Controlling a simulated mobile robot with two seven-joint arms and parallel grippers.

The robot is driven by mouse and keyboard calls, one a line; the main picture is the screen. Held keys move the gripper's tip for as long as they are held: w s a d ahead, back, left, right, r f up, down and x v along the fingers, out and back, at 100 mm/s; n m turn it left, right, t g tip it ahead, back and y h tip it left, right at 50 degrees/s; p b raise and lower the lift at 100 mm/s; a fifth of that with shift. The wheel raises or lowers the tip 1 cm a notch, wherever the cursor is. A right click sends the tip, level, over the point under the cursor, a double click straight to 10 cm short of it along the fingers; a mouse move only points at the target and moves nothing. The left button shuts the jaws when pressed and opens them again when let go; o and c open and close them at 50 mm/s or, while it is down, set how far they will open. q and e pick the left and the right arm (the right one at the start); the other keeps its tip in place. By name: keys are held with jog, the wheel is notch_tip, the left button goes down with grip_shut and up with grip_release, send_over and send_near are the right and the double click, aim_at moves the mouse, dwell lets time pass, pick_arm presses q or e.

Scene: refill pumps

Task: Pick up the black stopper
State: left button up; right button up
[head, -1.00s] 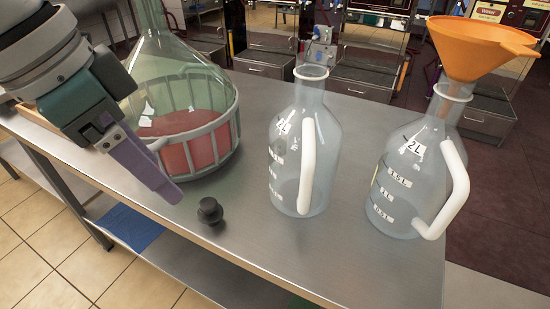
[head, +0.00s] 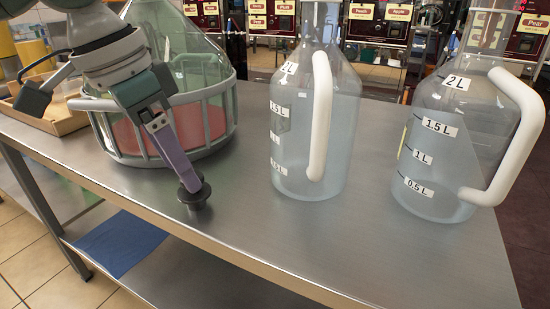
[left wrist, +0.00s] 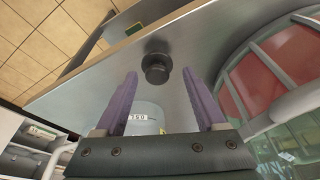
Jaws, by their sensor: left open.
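The black stopper (head: 194,192) stands on the steel table near its front edge, in front of the caged demijohn. My left gripper (head: 184,176) is over it, with purple fingers pointing down and hiding part of it in the head view. In the left wrist view the stopper (left wrist: 156,66) lies beyond the tips of the two spread fingers (left wrist: 160,82), roughly centred between them. The gripper is open and holds nothing; whether a finger touches the stopper I cannot tell. My right gripper is not in view.
A large green demijohn in a grey cage (head: 212,122) stands just behind the stopper. Two clear jugs with white handles, one central (head: 345,140) and one at right (head: 432,160), stand on the table (head: 300,235). A wooden tray (head: 62,115) is at left. The front strip of table is clear.

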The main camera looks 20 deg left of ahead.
aim_at(197, 202)
pick_arm(q)
jog(key=b+x, duration=0.1)
jog(key=x, duration=0.3)
jog(key=shift+s+d+f, duration=0.1)
jog(key=shift+d+f, duration=0.1)
jog(key=shift+f, duration=0.1)
jog(key=c, duration=1.1)
jog(key=shift+r, duration=0.1)
